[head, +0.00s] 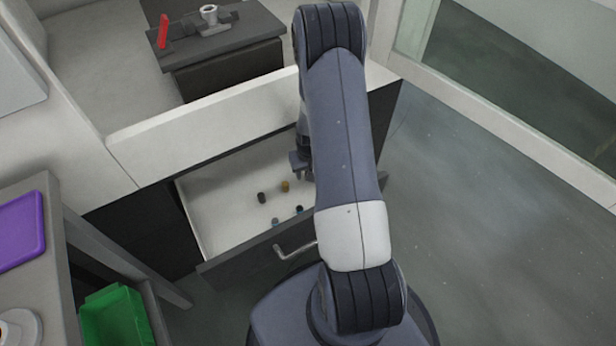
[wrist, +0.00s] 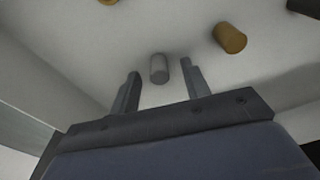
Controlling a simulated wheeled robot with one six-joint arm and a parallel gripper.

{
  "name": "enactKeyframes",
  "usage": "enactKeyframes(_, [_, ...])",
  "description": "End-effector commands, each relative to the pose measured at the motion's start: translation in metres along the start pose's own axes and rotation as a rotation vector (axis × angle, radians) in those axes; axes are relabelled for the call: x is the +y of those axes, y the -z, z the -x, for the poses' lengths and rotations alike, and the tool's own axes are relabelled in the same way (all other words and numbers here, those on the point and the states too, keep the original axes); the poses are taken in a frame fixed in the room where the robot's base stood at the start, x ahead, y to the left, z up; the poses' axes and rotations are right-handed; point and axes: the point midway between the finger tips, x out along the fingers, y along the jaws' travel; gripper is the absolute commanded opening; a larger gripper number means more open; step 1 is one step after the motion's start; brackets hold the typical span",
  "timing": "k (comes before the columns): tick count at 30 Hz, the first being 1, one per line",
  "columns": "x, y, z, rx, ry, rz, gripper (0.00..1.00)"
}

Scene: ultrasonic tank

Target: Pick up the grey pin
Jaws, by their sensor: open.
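The grey pin (wrist: 159,75) is a short cylinder on the pale drawer floor in the wrist view. My gripper (wrist: 160,67) is open, with one finger to the left of the pin and one to the right. The pin shows in the gap near the fingertips, and I see no contact with either finger. In the head view my gripper (head: 301,165) is partly covered by my arm, over the open drawer (head: 215,215). I cannot make out the grey pin in the head view.
The head view shows a dark pin (head: 262,197), a brass pin (head: 285,186) and bluish pins (head: 299,209) in the drawer. The drawer's dark front and handle (head: 293,250) face me. The drawer's left part is clear.

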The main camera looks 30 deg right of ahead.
Motion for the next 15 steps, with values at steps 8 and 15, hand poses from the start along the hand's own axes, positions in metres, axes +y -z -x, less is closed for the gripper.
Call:
enactKeyframes(8, [0.0001,0.0,-0.0124,0.001,0.0,0.0,0.45])
enactKeyframes(15, [0.0001,-0.0001,-0.0121,0.001,0.0,0.0,0.33])
